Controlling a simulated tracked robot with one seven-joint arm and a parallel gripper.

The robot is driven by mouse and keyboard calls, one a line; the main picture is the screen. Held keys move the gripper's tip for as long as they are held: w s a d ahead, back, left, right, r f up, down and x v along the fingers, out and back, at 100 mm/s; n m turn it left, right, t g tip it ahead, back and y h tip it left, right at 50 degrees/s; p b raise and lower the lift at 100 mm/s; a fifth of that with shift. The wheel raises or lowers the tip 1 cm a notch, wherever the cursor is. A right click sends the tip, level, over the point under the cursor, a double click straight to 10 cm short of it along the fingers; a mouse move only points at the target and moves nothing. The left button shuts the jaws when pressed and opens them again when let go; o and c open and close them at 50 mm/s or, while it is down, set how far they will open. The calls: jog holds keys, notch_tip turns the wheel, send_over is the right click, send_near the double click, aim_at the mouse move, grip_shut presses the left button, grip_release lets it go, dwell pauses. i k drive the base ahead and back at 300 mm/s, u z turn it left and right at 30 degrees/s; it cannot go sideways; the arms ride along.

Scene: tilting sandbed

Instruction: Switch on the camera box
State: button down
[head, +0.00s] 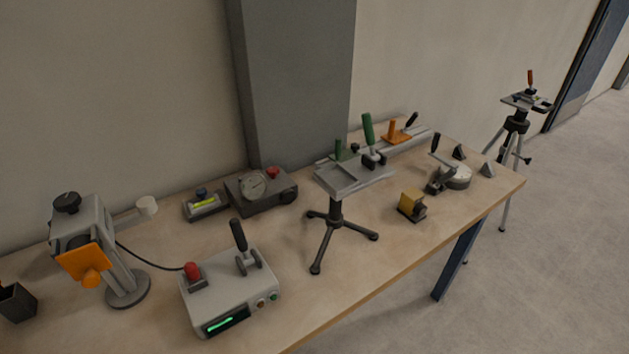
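A grey boxy camera head (97,222) stands at the left of the table on a tilted post with a round grey foot. It has a black knob on top, an orange plate (86,262) over its front and a pale round-ended knob sticking out to its right. A black cable runs from it to a pale grey control box (232,296). This box has a red knob (192,271), an upright black-handled lever (240,238), a lit green display (226,321) and small round buttons at the front right. I cannot tell for sure which box is meant. My gripper is not in view.
A dark cup (16,302) stands at the far left. Behind the control box is a dark gauge unit (262,190). A small tripod tray (345,178), a yellow block (412,204) and a round lever device (453,177) stand to the right. Bare table (370,262) lies along the front.

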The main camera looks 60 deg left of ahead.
aim_at(235, 223)
jog(key=z, duration=0.05)
jog(key=i, duration=1.9)
jog(key=u, duration=1.35)
jog(key=i, duration=0.2)
jog(key=u, duration=2.8)
jog(key=i, duration=0.55)
jog(key=u, duration=0.4)
